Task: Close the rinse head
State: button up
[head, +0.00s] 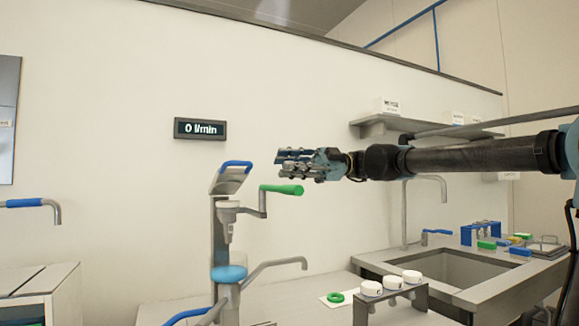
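A grey dispensing device stands left of centre, with a tilted grey flap with a blue edge (231,178) raised at its top. This may be the rinse head, but I cannot tell for sure. A crank with a green handle (282,189) sticks out to its right. A grey nozzle (228,222) hangs under the top, above a light blue round part (228,274). My gripper (281,163) points left, in line just above the green handle and right of the flap. It appears to hold nothing. The finger gap is not clear, and neither is contact with the handle.
A wall display (200,129) reads 0 l/min. A sink (450,267) with a tall tap is at right. A small rack with white round caps (371,288) and a green ring (335,297) stand in front. A curved grey spout (278,263) extends right from the device.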

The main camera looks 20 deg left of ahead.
jog(key=shift+a+r, duration=0.1)
jog(key=shift+r, duration=0.05)
grip_shut()
jog(key=w+a+r+m+h, duration=0.3)
jog(key=a+r+m, duration=0.35)
jog(key=m, duration=0.75)
jog(key=x, duration=0.5)
jog(key=s+d+r+x, duration=0.1)
jog(key=x, duration=0.2)
jog(key=shift+s, duration=0.15)
jog(key=shift+s+d+f, duration=0.25)
jog(key=shift+f, duration=0.3)
jog(key=shift+s+d+f, duration=0.25)
jog(key=shift+f, duration=0.35)
jog(key=shift+s+d+f, duration=0.25)
jog(key=shift+f, duration=0.3)
